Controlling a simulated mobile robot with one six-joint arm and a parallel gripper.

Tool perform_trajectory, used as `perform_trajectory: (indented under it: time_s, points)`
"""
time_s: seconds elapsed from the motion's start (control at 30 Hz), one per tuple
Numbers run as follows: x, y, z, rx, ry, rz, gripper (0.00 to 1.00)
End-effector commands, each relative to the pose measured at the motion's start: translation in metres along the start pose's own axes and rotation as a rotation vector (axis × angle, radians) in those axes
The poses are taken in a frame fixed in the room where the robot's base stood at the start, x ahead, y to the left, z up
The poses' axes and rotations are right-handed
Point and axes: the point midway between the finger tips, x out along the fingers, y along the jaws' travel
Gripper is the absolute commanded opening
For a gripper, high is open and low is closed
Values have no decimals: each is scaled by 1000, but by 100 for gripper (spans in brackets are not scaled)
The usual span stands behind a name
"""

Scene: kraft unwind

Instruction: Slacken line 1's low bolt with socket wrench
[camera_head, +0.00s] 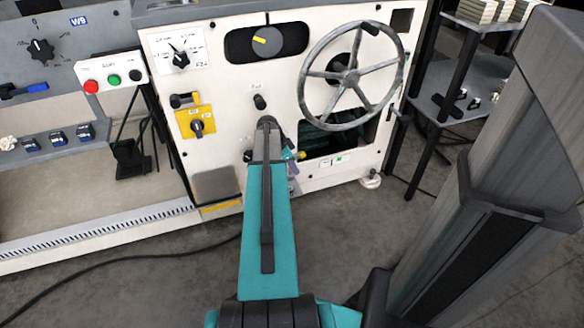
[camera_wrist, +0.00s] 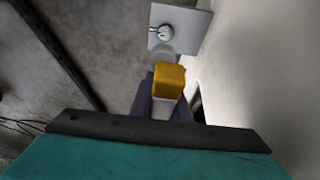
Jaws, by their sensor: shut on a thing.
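In the wrist view, my gripper (camera_wrist: 167,106) is shut on a tool with a yellow block-shaped end (camera_wrist: 169,80) and a pale shaft, which I take to be the socket wrench. A grey cylindrical part (camera_wrist: 162,55) shows beyond the yellow end. Past it is a light grey plate (camera_wrist: 189,26) with a round bolt head (camera_wrist: 159,33). The cylinder appears close to the bolt, but I cannot tell whether they touch. In the head view, my teal arm hides most of the gripper and tool; only a small part of the gripper (camera_head: 290,157) shows.
The cream machine front (camera_head: 215,60) carries a large handwheel (camera_head: 338,77), dials and a yellow switch plate (camera_head: 194,122). A dark opening (camera_head: 372,134) lies below the wheel. A shelf stand (camera_head: 462,75) stands right. A cable (camera_head: 120,257) crosses the otherwise open floor at left.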

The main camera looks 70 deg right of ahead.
Motion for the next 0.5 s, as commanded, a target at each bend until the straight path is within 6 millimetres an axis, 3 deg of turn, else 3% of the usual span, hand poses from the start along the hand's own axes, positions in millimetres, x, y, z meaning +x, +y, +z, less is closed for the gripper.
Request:
perform_trajectory:
  time_s: [0.5]
  points:
    - [4,2,-6,8,0,4,0]
